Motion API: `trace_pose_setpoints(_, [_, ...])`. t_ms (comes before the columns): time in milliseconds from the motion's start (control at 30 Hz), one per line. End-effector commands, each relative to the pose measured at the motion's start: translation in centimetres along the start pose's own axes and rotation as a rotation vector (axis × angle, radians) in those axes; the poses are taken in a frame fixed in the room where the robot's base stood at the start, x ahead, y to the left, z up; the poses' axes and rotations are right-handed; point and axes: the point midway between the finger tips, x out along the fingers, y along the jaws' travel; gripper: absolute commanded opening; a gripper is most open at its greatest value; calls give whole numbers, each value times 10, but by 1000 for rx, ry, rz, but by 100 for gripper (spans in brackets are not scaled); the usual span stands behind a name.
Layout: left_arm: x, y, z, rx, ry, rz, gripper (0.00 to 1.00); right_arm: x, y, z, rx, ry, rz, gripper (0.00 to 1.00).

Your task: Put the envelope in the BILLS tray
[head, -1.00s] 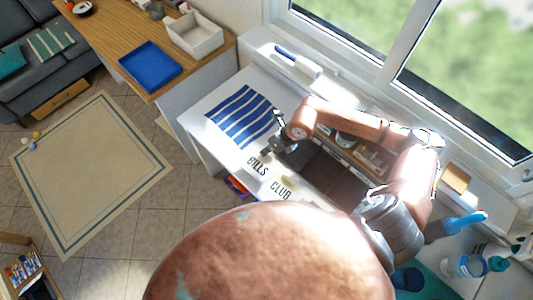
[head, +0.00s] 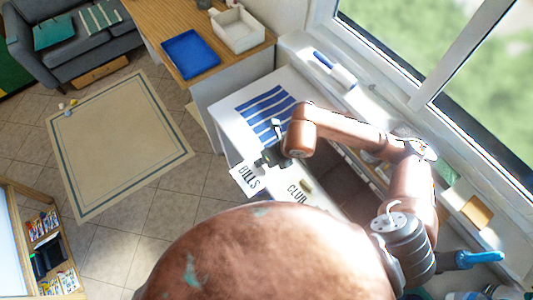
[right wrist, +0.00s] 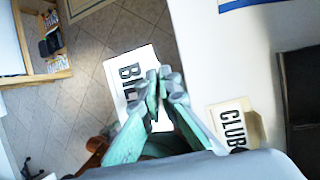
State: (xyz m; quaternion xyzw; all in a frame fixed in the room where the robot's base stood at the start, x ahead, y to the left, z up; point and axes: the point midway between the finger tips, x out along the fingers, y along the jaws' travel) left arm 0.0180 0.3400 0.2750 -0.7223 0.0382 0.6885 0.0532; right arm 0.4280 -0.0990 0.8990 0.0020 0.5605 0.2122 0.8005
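A white envelope printed BILLS (head: 245,180) hangs out past the front edge of the white desk, over the floor. My right gripper (head: 268,158) is at its upper right edge. In the right wrist view the fingertips (right wrist: 158,85) close together on the right side of the BILLS envelope (right wrist: 128,70). I cannot read a BILLS label on any tray. My left gripper is out of view.
A blue tray (head: 190,54) and a white open box (head: 238,30) stand on the wooden desk (head: 160,25) at the upper left. A blue-striped sheet (head: 265,108) lies on the white desk (head: 228,118). The window sill runs along the right. The floor around the rug (head: 115,145) is open.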

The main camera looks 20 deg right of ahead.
Motion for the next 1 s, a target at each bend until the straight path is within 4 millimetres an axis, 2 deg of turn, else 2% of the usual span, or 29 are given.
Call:
trace_pose_setpoints(367, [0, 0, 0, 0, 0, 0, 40, 0, 4, -2, -46, 15, 17, 0])
trace_pose_setpoints(1000, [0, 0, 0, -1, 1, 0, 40, 5, -3, -16, -554, 151, 229, 0])
